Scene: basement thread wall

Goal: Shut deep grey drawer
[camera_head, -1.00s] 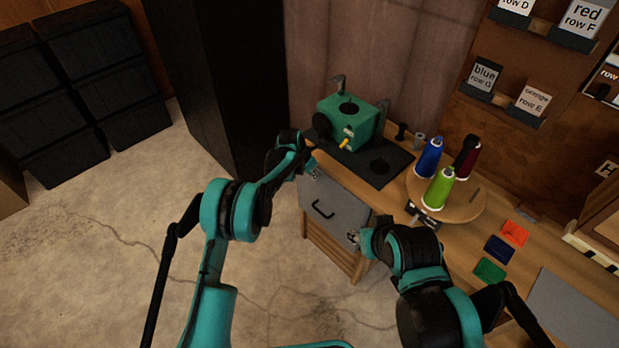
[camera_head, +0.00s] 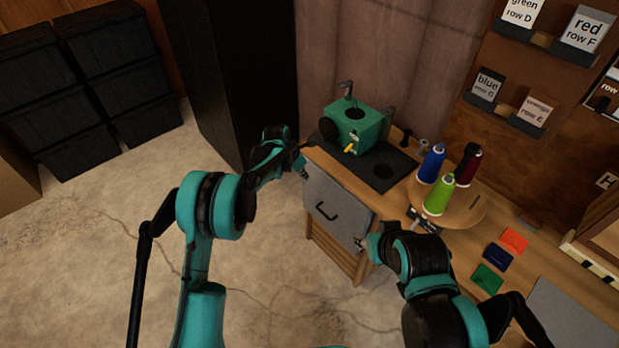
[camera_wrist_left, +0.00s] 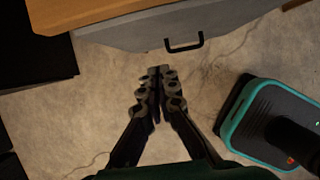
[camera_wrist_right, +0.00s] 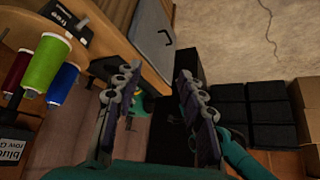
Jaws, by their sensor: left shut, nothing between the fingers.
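The grey drawer's front (camera_head: 335,208), with a black bar handle (camera_head: 325,211), is under the wooden worktop's front edge. No open gap shows behind it, but I cannot tell if it is fully flush. My left gripper (camera_head: 303,172) is shut and empty by the front's left edge. In the left wrist view its closed tips (camera_wrist_left: 158,72) point towards the grey front (camera_wrist_left: 225,22) and handle (camera_wrist_left: 184,46), apart from the handle. My right gripper (camera_head: 362,243) is by the front's lower right edge; its fingers (camera_wrist_right: 155,82) are spread and empty in the right wrist view.
On the worktop are a green machine (camera_head: 355,125) on a dark mat and a round stand (camera_head: 465,208) with blue, green and dark red thread spools. Coloured cards (camera_head: 497,255) lie to the right. A tall black cabinet (camera_head: 235,80) stands left; the floor in front is clear.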

